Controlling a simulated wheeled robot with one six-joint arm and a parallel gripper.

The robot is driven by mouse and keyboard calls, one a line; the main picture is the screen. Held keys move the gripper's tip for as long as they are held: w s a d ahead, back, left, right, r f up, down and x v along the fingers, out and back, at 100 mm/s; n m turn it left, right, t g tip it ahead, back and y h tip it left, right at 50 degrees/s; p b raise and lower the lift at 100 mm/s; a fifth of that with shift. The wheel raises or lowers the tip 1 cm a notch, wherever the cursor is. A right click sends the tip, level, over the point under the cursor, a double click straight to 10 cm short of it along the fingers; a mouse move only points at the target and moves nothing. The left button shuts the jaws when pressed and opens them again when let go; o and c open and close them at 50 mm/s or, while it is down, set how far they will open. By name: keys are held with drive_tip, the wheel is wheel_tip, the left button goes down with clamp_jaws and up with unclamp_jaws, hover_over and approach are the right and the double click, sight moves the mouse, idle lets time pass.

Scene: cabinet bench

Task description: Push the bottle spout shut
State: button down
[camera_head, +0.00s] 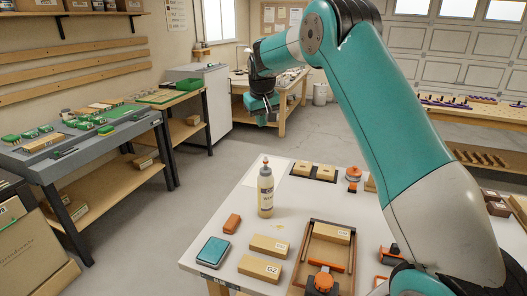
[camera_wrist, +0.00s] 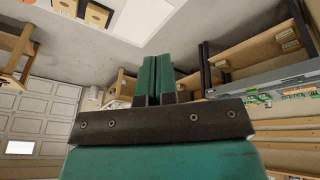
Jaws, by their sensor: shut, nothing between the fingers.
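The bottle (camera_head: 265,192) stands upright on the white table, a cream bottle with a label and an orange-red tip at its spout (camera_head: 265,161). I cannot tell from here whether the spout is open or shut. My gripper (camera_head: 264,114) is up in the air above and behind the bottle in the head view, well apart from it. In the wrist view my gripper (camera_wrist: 155,62) shows its two teal fingers side by side, closed together with nothing between them. The bottle does not clearly show in the wrist view.
The white table (camera_head: 232,262) also holds a teal-topped box (camera_head: 213,251), an orange block (camera_head: 232,223), wooden blocks (camera_head: 260,268) and a wooden tray (camera_head: 312,226). An orange-topped item (camera_head: 353,176) stands behind right. A grey bench (camera_head: 60,165) is at left. Open floor lies between them.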

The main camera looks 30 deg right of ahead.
drive_tip(key=p, duration=0.6)
hover_over(264, 171)
wheel_tip(264, 171, down, 12)
drive_tip(key=shift+w+a+f, duration=0.1)
drive_tip(key=shift+f, duration=0.55)
